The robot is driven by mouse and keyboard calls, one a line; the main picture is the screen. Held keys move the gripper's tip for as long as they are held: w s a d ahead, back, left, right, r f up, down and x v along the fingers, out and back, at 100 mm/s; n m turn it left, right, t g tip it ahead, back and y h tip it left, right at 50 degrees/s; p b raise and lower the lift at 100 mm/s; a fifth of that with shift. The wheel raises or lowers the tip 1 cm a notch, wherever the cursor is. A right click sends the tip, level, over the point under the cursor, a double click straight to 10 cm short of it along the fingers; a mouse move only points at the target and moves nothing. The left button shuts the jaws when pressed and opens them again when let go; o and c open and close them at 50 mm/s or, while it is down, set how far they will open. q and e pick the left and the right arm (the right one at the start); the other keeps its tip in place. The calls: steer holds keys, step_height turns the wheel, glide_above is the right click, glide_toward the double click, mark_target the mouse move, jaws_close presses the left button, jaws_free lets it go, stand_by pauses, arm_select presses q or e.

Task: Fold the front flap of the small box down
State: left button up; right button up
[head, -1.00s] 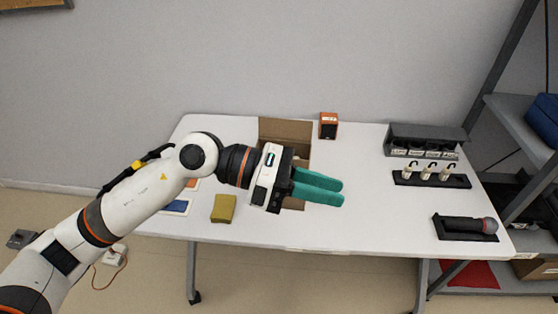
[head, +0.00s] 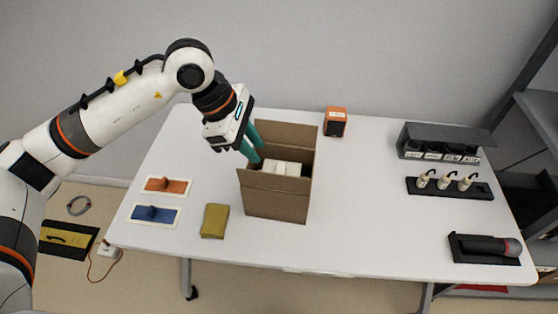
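The small brown cardboard box (head: 275,206) stands on the table left of centre, open at the top, with white items (head: 281,168) inside. Its back flap (head: 287,135) stands up. Its front flap (head: 274,183) shows as a band above the front wall, not folded over the opening; its exact tilt is hard to tell. My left gripper (head: 261,157), with teal fingers, points down at the left side of the box opening. The fingers look close together; whether they touch the box or each other is unclear. My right gripper is not in view.
An orange speaker (head: 336,121) stands behind right. Black holders (head: 449,187) and a microphone (head: 487,246) are far right. The table's middle right is clear.

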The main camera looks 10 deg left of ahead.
mark_target(277, 176)
arm_select(q)
steer(key=x, duration=0.3)
steer(key=p+x, duration=0.1)
steer(key=x, duration=0.3)
steer(key=p+x, duration=0.1)
steer(key=x, duration=0.2)
steer(key=shift+s+d+f, duration=0.25)
steer(key=shift+s+d, duration=0.05)
steer(key=shift+d+f, duration=0.2)
steer(key=shift+f, duration=0.25)
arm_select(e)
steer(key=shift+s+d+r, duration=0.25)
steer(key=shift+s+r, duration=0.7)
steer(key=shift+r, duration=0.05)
arm_select(q)
jaws_close()
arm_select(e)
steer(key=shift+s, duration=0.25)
arm_select(q)
steer(key=shift+w, duration=0.1)
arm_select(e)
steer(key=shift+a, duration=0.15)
